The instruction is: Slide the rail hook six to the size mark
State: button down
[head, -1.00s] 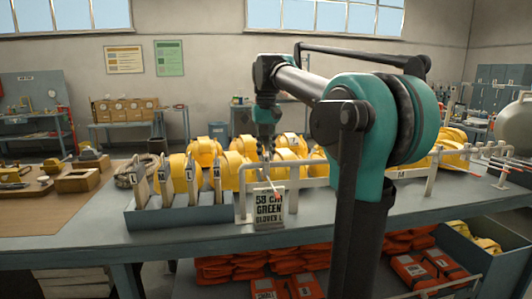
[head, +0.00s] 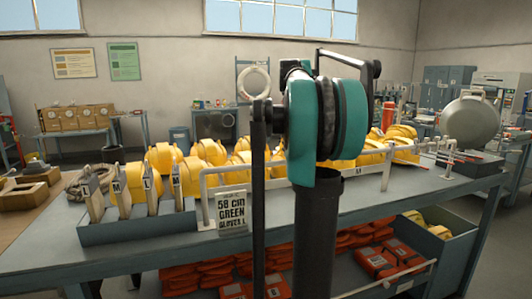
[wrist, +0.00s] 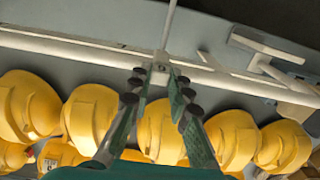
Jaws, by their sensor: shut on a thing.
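In the wrist view, my gripper (wrist: 160,76) is shut on a small pale block of a rail hook (wrist: 166,28), whose thin rod runs up the picture. The hook sits at the pale rail (wrist: 75,47), which crosses the view; I cannot read its number. In the head view my own arm hides the gripper and the held hook. The rail (head: 268,165) stands along the table's front. A small dark mark on a pale plate (head: 358,170) shows on the rail's right part; I cannot tell whether it is the size mark. A card (head: 232,209) reads 58 cm, green, glover L.
Yellow helmet-like shapes (wrist: 90,112) lie close beyond the rail. Another pale bracket (wrist: 268,46) stands right of my gripper. A grey divided tray (head: 140,228) with lettered dividers is at the left. Red-tipped pale rods (head: 452,158) are at the far right.

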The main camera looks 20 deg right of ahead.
jog(key=d, duration=0.7)
jog(key=shift+d, duration=0.2)
jog(key=c, duration=1.4)
grip_release()
notch_tip(320, 180, up, 12)
